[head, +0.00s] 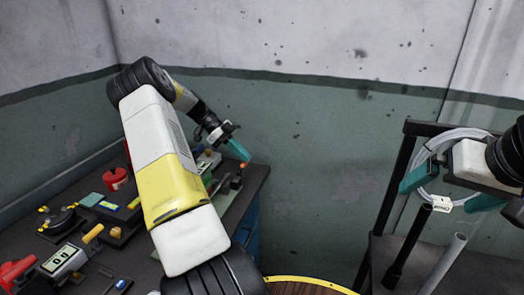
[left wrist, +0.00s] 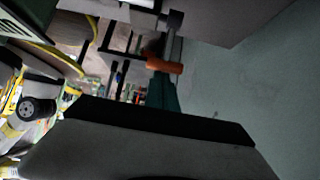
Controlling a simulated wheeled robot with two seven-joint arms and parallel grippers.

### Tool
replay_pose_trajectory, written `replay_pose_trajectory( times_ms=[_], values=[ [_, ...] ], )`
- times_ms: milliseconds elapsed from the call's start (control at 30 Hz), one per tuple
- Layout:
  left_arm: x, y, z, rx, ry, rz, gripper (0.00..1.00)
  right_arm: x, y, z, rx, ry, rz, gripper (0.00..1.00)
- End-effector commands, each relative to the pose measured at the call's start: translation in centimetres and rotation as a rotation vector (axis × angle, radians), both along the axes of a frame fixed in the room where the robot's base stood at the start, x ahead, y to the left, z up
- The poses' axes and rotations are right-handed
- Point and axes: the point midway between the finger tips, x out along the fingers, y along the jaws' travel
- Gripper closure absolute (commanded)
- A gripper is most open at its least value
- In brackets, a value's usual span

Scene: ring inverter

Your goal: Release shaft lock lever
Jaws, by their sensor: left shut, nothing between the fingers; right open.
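A lever with an orange grip (left wrist: 163,64) and a grey shank shows in the left wrist view, right at the teal fingers of my left gripper (left wrist: 162,92). I take it to be the shaft lock lever. In the head view a small orange knob (head: 243,165) shows near the bench's right end, just below the tips of my left gripper (head: 243,153). The left gripper is shut and empty. I cannot tell whether it touches the lever. My right gripper (head: 452,190) is open at the right, in front of a rack.
The dark workbench (head: 258,178) holds a red pot (head: 116,178), a yellow-handled tool (head: 92,234) and a grey meter (head: 62,261). A white cable coil (head: 463,134) hangs on the black rack (head: 425,127) by my right gripper. My left arm hides part of the bench.

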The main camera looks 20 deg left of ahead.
Motion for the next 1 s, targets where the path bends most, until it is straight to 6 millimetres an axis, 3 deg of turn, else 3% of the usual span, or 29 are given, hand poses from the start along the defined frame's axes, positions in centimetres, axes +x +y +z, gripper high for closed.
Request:
replay_pose_trajectory(
  times_ms=[700, 1000],
  values=[
    [-0.1, 0.3, 1.5, 0.004, 0.002, 0.002, 1.0, 0.0, 0.0, 0.0, 0.0, 0.0, 0.0, 0.0],
    [-0.2, 3.7, 4.4, 0.005, 0.001, 0.004, 1.0, 0.0, 0.0, 0.0, 0.0, 0.0, 0.0, 0.0]
  ],
)
